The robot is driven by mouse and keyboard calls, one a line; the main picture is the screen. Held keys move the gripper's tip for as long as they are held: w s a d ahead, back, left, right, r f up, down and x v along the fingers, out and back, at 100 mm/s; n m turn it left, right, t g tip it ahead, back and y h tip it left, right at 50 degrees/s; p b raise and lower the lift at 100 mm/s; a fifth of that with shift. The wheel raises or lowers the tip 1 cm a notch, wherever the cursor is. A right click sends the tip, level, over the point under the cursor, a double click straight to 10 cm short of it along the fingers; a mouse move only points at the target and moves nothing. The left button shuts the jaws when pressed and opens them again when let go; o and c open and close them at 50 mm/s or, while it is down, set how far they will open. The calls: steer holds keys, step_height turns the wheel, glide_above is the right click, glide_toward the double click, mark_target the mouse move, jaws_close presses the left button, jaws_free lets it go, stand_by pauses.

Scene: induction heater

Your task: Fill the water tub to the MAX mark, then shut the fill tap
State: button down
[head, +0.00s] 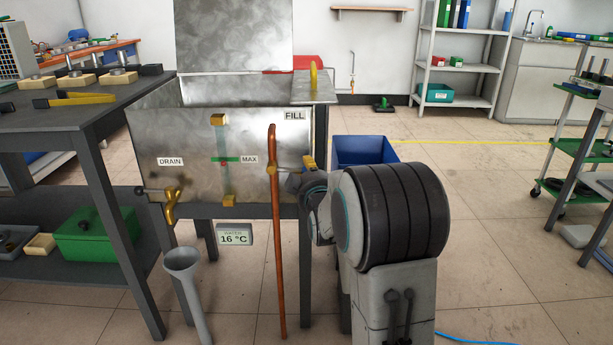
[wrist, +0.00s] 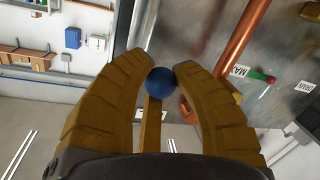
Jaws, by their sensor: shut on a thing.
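The steel water tub (head: 190,140) stands left of my arm in the head view. On its front is a sight tube (head: 226,180) beside the MAX label (head: 249,160), with a small red and green marker; I cannot read the water level surely. A copper pipe (head: 277,250) with a brass fitting runs up under the FILL label (head: 295,115); it also shows in the wrist view (wrist: 243,45). In the wrist view my gripper (wrist: 164,76) is shut on the blue knob (wrist: 161,82) of the yellow fill tap handle (wrist: 152,125). In the head view my arm hides the handle.
The drain tap (head: 171,205) hangs at the tub's lower left above a grey funnel (head: 183,262). A display (head: 234,234) reads 16 °C. A dark workbench (head: 60,115) stands left, a blue bin (head: 362,150) behind my arm.

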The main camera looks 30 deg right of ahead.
steer(key=shift+d+r, duration=0.15)
steer(key=shift+r, duration=0.2)
steer(key=c, duration=0.9)
jaws_free()
steer(key=shift+c, duration=0.2)
steer(key=shift+f, duration=0.1)
steer(key=shift+s, duration=0.1)
steer(key=v, duration=1.2)
